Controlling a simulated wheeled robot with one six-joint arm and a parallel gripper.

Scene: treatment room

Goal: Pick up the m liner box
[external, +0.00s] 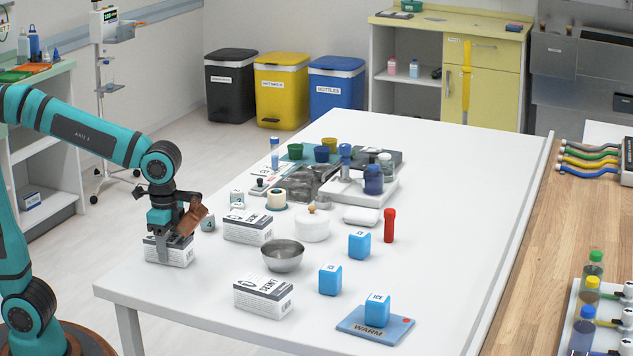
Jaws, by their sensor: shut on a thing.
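My gripper (174,236) points down at the near left side of the white table. It is shut on a white and grey liner box (169,253), gripping it from above; the fingers cover part of its top. I cannot tell whether the box touches the table. Two similar boxes with dark print stand on the table: one box (248,228) just right of my gripper, and another box (263,298) nearer the front. The size letters on the boxes are too small to read with certainty.
A metal bowl (283,256) stands between the two free boxes. Blue containers (330,279) and a blue WARM pad (351,328) are to the right. A roll of tape (276,200), cups and a tray crowd the back. The table's right side is clear.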

